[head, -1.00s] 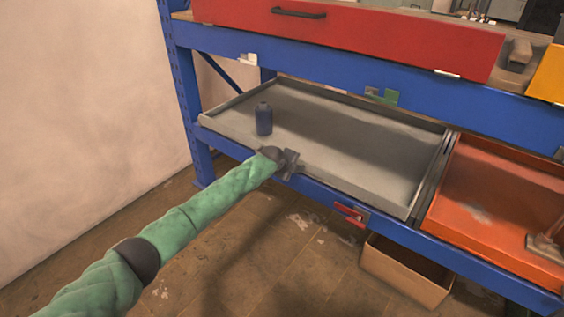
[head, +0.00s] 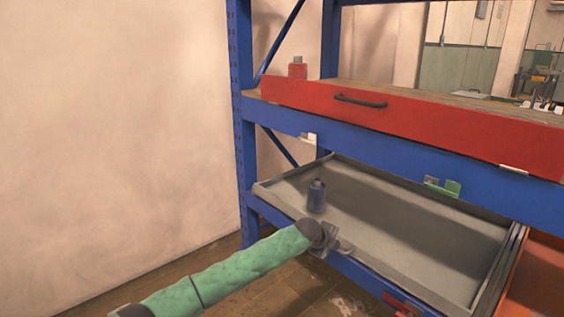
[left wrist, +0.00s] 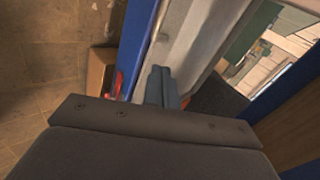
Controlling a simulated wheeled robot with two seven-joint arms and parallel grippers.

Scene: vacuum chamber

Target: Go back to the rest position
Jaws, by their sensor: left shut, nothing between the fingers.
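My left arm comes in from the lower left in the head view. My left gripper (head: 334,243) is at the front edge of the grey tray (head: 410,242), in front of the dark blue bottle (head: 316,196) that stands upright in it. In the left wrist view the left gripper's fingers (left wrist: 162,88) are together with nothing between them. My right gripper is in neither view.
A blue shelf frame (head: 244,120) holds the tray. A red drawer (head: 420,122) is above it, with a red bottle (head: 297,68) behind on the upper shelf. An orange tray (head: 535,285) lies to the right. A bare wall is at left.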

